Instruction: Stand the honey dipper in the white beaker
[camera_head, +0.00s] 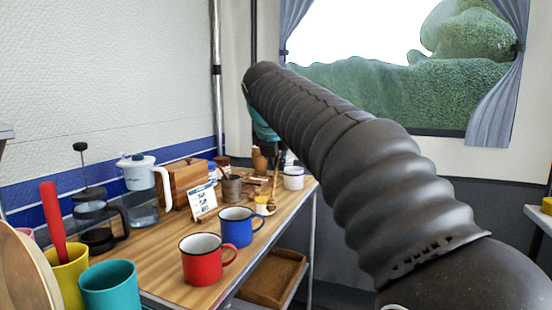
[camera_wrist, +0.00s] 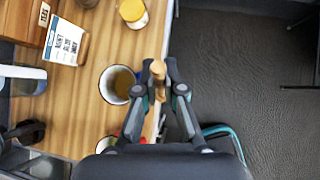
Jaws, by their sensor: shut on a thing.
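My gripper (camera_wrist: 160,92) is shut on a wooden stick-like thing, the honey dipper (camera_wrist: 158,73), in the wrist view. The dipper's lower part is hard to make out. It is beside the blue mug (camera_wrist: 118,85), near the table's edge. No other white beaker is clear.
The blue mug (camera_head: 240,228) and red mug (camera_head: 202,262) stand near the table's (camera_head: 165,258) right edge. Yellow (camera_head: 70,276) and turquoise (camera_head: 110,288) beakers are in front. A card stand (camera_head: 203,202), French press (camera_head: 95,222) and jug (camera_head: 143,202) stand behind. Dark floor (camera_wrist: 240,75) lies beyond the edge.

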